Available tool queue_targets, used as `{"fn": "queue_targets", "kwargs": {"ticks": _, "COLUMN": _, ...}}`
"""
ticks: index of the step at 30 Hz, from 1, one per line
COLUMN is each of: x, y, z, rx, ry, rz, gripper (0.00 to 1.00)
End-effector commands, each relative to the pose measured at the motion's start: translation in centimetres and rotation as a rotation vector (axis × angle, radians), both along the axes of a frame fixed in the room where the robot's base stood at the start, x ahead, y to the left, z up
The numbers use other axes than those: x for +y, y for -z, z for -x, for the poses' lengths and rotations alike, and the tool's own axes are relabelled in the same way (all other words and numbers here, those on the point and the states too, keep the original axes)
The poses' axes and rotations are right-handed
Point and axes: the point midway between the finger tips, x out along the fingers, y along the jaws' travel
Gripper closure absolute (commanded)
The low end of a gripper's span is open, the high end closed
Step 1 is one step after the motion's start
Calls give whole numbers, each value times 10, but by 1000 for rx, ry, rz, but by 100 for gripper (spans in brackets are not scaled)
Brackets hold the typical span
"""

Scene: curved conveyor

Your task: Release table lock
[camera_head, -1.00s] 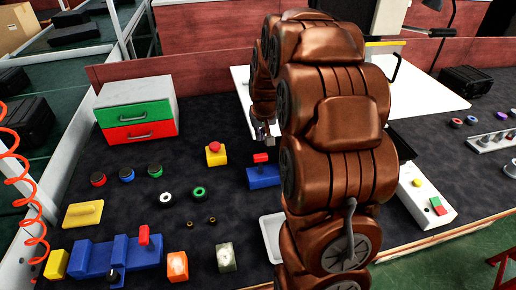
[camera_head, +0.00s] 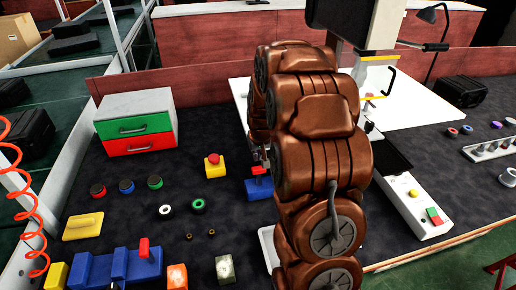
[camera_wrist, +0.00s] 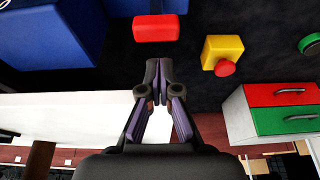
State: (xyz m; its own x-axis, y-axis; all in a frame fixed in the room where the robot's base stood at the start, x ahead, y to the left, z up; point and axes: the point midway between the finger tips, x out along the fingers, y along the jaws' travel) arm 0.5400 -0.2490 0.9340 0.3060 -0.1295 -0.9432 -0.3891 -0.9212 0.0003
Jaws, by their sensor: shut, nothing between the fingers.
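A blue block (camera_head: 260,190) with a red lever (camera_head: 259,170) on top stands mid-table, partly hidden by my arm. A larger blue fixture (camera_head: 115,266) with its own red handle (camera_head: 144,248) lies at the front left. No label shows which one is the table lock. In the wrist view my gripper (camera_wrist: 158,68) is shut and empty, its tips together just apart from a red piece (camera_wrist: 155,27) in the picture. Large blue surfaces (camera_wrist: 50,35) fill the upper left there. In the head view my gripper is mostly hidden behind my arm.
A yellow box with a red button (camera_head: 214,166) stands left of the blue block; it also shows close by in the wrist view (camera_wrist: 222,50). A drawer unit (camera_head: 137,122) is at the back left. A white control box (camera_head: 420,205) is at the right. Small rings and knobs lie between.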

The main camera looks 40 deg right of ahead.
Motion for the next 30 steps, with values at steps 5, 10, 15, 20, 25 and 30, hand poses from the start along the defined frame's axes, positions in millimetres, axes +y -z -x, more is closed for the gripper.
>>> {"fn": "queue_targets", "kwargs": {"ticks": 5, "x": -2, "y": 19, "z": -4, "rx": 6, "ry": 0, "rz": -4, "gripper": 100}}
{"fn": "queue_targets", "kwargs": {"ticks": 10, "x": -4, "y": 31, "z": -10, "rx": 2, "ry": 0, "rz": -1, "gripper": 100}}
{"fn": "queue_targets", "kwargs": {"ticks": 15, "x": -5, "y": 39, "z": -12, "rx": 3, "ry": 0, "rz": -1, "gripper": 100}}
{"fn": "queue_targets", "kwargs": {"ticks": 20, "x": -5, "y": 41, "z": -12, "rx": 3, "ry": 0, "rz": -1, "gripper": 100}}
{"fn": "queue_targets", "kwargs": {"ticks": 25, "x": -5, "y": 41, "z": -12, "rx": 2, "ry": 0, "rz": -1, "gripper": 100}}
{"fn": "queue_targets", "kwargs": {"ticks": 30, "x": -6, "y": 41, "z": -12, "rx": -1, "ry": 2, "rz": 0, "gripper": 100}}
